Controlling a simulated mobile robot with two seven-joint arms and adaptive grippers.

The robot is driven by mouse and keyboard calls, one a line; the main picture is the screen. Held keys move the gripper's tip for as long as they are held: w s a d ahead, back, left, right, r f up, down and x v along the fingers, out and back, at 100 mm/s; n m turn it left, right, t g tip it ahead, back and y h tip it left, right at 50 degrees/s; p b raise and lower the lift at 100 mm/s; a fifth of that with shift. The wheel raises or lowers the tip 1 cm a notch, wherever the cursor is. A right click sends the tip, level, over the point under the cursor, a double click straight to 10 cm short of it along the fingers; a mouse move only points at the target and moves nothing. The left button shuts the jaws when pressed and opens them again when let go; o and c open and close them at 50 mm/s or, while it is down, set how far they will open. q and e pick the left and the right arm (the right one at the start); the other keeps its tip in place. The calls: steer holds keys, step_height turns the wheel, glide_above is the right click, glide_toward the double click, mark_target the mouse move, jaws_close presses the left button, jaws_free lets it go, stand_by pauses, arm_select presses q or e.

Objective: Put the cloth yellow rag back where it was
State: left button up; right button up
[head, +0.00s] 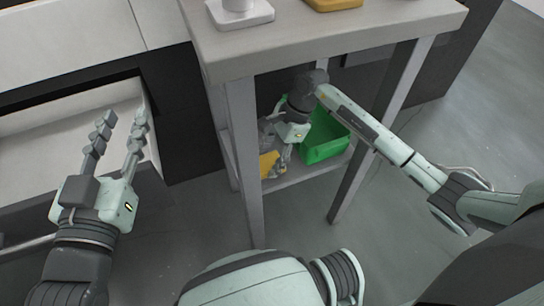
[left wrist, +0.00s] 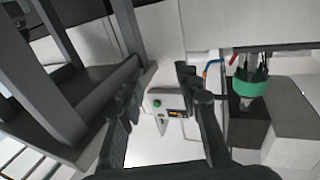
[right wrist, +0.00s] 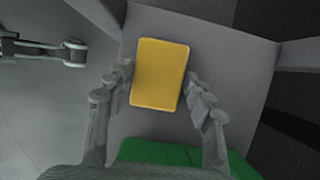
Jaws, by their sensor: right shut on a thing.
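The yellow rag (head: 267,164) is at the low shelf under the table, partly hidden by my right gripper in the head view. In the right wrist view the rag (right wrist: 159,72) is a flat yellow rectangle between the two fingers. My right gripper (head: 281,160) reaches in under the tabletop and is shut on the rag at its two sides. Whether the rag touches the shelf (head: 292,179) is not clear. My left gripper (head: 121,128) is open and empty, over the open drawer at the left of the head view.
A green bin (head: 326,143) stands on the low shelf, right of the rag. Table legs (head: 244,165) flank the shelf opening. The tabletop (head: 300,38) above holds a white base and a yellow item. An open drawer (head: 60,145) is at left.

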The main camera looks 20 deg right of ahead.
arm_select(q)
steer(key=shift+d+r, duration=0.2)
steer(key=shift+r, duration=0.15)
arm_select(e)
steer(key=shift+f, duration=0.1)
arm_select(q)
steer(key=shift+d+r+t, duration=0.1)
steer(key=shift+r+t, duration=0.3)
arm_select(e)
steer(key=shift+f, duration=0.1)
arm_select(q)
steer(key=shift+r, duration=0.1)
arm_select(e)
steer(key=o, duration=1)
arm_select(q)
steer(key=shift+s+d+r+h, duration=0.1)
steer(key=shift+d+r+h, duration=0.1)
steer(key=shift+h, duration=0.2)
